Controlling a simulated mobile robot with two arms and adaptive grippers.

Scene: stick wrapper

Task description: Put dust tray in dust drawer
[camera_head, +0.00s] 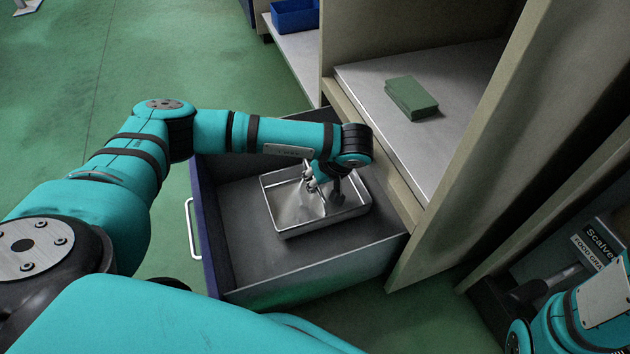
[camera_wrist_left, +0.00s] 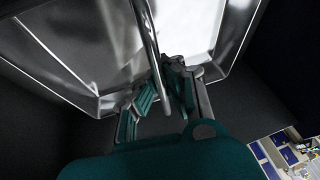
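The dust tray (camera_head: 283,228) is a shallow, shiny metal tray with a pale patch inside. In the head view it is within the outline of the pulled-out dust drawer (camera_head: 240,265), which has a dark floor and a blue front. I cannot tell whether the tray touches the drawer floor. My left gripper (camera_head: 310,182) is over the tray. In the left wrist view its fingers (camera_wrist_left: 165,92) close around a thin metal bar of the tray (camera_wrist_left: 60,65), partly hiding it.
The drawer's white handle (camera_head: 191,230) faces left. A cabinet shelf (camera_head: 385,120) behind the drawer holds green flat blocks (camera_head: 411,97). A blue bin (camera_head: 294,15) stands farther back. A cabinet side panel rises right of the drawer.

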